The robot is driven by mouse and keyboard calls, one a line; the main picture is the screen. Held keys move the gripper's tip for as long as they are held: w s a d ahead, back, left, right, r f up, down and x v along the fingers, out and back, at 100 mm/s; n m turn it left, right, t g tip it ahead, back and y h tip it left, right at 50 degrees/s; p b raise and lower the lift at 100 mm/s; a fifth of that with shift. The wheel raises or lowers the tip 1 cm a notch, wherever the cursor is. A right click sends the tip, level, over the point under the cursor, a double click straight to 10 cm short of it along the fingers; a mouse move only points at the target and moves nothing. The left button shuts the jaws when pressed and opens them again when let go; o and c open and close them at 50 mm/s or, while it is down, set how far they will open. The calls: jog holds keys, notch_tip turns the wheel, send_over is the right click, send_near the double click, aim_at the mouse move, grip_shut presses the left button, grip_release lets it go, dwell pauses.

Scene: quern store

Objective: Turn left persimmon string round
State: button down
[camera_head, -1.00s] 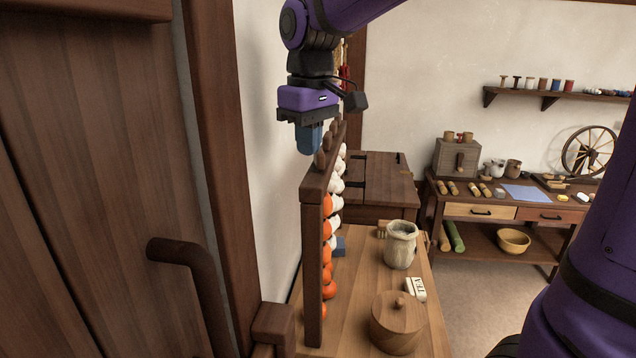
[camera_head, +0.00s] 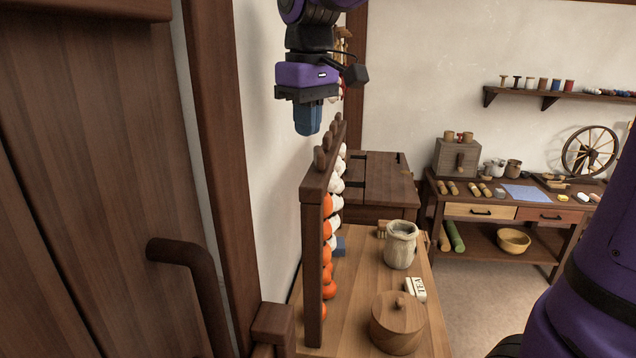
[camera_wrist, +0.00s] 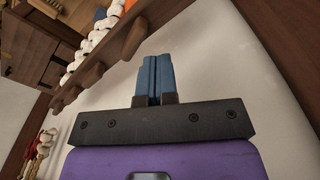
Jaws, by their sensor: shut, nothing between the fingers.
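Orange persimmons (camera_head: 327,229) hang in a string below a dark wooden rack (camera_head: 313,250) that stands on the table. White round pieces (camera_head: 337,187) hang in another string farther along the rack. Several wooden knobs (camera_head: 320,160) stick up along the rack's top bar. My gripper (camera_head: 307,131) is shut and empty, above and just left of the top bar, near the wall. In the wrist view its blue fingers (camera_wrist: 154,78) are together, with the bar, knobs and white pieces beside them. The lower parts of the strings are partly hidden by the rack post.
A lidded wooden pot (camera_head: 397,325), a small TEA block (camera_head: 416,289) and a stone-coloured jar (camera_head: 400,245) stand on the table right of the rack. A dark door with a handle (camera_head: 185,250) is close on the left. The wall (camera_head: 265,120) runs behind the rack.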

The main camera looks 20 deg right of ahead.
jog(key=shift+s+a+r, duration=0.1)
jog(key=shift+r, duration=1.2)
